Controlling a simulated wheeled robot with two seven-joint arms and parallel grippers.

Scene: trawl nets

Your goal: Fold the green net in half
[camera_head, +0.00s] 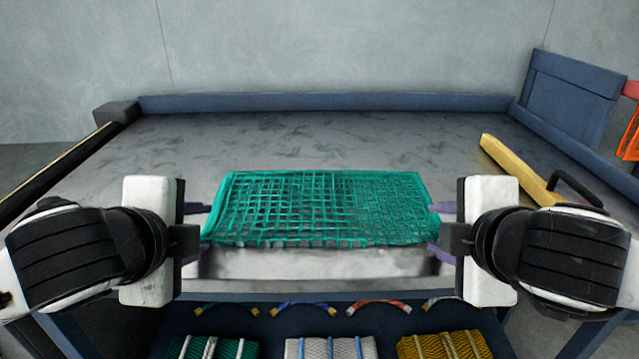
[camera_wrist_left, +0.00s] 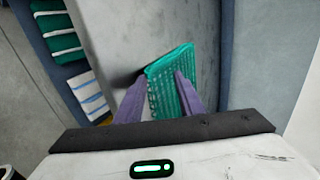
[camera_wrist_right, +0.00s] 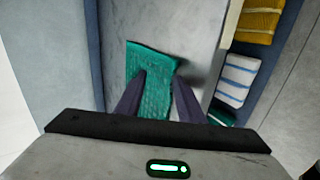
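The green net (camera_head: 322,208) lies spread as a wide rectangle on the grey metal table, near its front edge. Its mesh looks dense and layered in places, and I cannot tell how many layers there are. My left gripper (camera_head: 204,228) is at the net's left end, with its purple fingers apart. In the left wrist view the net (camera_wrist_left: 170,82) reaches between and beyond the fingers. My right gripper (camera_head: 437,230) is at the net's right end, fingers also apart. In the right wrist view the net (camera_wrist_right: 150,66) lies between and ahead of the fingers. Neither gripper visibly pinches it.
The metal table (camera_head: 300,138) is clear behind the net, with a raised blue rim (camera_head: 325,102) at the back. A yellow bar (camera_head: 517,168) with a black handle lies at the right. Bundled green, white and yellow nets (camera_head: 330,349) sit on a shelf below the front edge.

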